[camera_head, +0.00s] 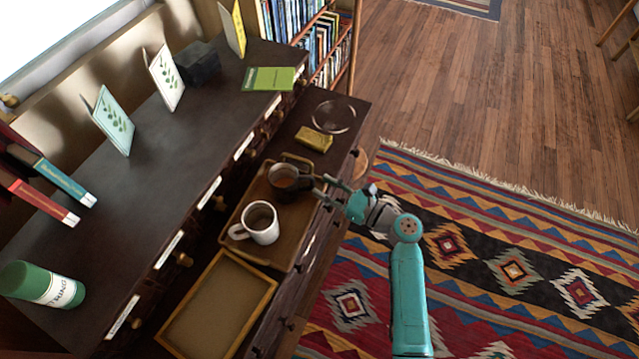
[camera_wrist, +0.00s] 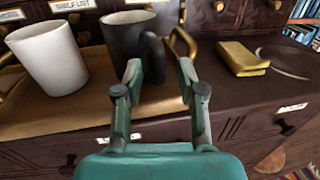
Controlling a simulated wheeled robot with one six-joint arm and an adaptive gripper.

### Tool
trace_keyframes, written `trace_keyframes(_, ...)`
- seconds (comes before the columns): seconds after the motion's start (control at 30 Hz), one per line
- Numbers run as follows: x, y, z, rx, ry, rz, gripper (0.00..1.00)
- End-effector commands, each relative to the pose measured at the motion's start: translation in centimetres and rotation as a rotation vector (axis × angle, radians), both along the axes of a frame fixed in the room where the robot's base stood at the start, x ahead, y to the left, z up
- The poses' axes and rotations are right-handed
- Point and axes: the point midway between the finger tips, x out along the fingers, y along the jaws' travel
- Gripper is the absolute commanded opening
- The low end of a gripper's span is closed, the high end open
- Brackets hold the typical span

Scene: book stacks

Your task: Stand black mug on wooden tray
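The black mug (camera_head: 283,180) stands upright at the far end of a brown tray with raised handles (camera_head: 279,250). It also shows in the wrist view (camera_wrist: 126,40), its handle turned toward my gripper. A second, flat tray with a light wooden rim (camera_head: 218,305) lies nearer and is empty. I cannot tell which of the two is the wooden tray. My gripper (camera_head: 322,190) is at the mug's right side. In the wrist view my gripper (camera_wrist: 160,72) is open, its fingertips on either side of the handle, with a gap visible. The mug's base is partly hidden.
A white mug (camera_head: 260,223) stands close beside the black mug on the same tray. A yellow block (camera_head: 314,139) and a clear round dish (camera_head: 334,116) are beyond the tray. The raised cabinet top (camera_head: 165,150) with cards and books borders the left.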

Motion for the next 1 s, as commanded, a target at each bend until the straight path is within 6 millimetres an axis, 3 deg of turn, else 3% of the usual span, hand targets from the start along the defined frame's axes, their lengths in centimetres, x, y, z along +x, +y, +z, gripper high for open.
trace_keyframes(0.2,-2.2,-4.2,-0.1,0.001,0.002,-0.005,0.4)
trace_keyframes(0.43,-3.9,-7.3,0.0,0.0,0.001,-0.003,0.4)
trace_keyframes(0.63,-4.5,-8.3,0.0,0.0,0.001,-0.001,0.4)
trace_keyframes(1.0,-5.2,-8.3,-0.8,-0.028,-0.005,-0.015,0.4)
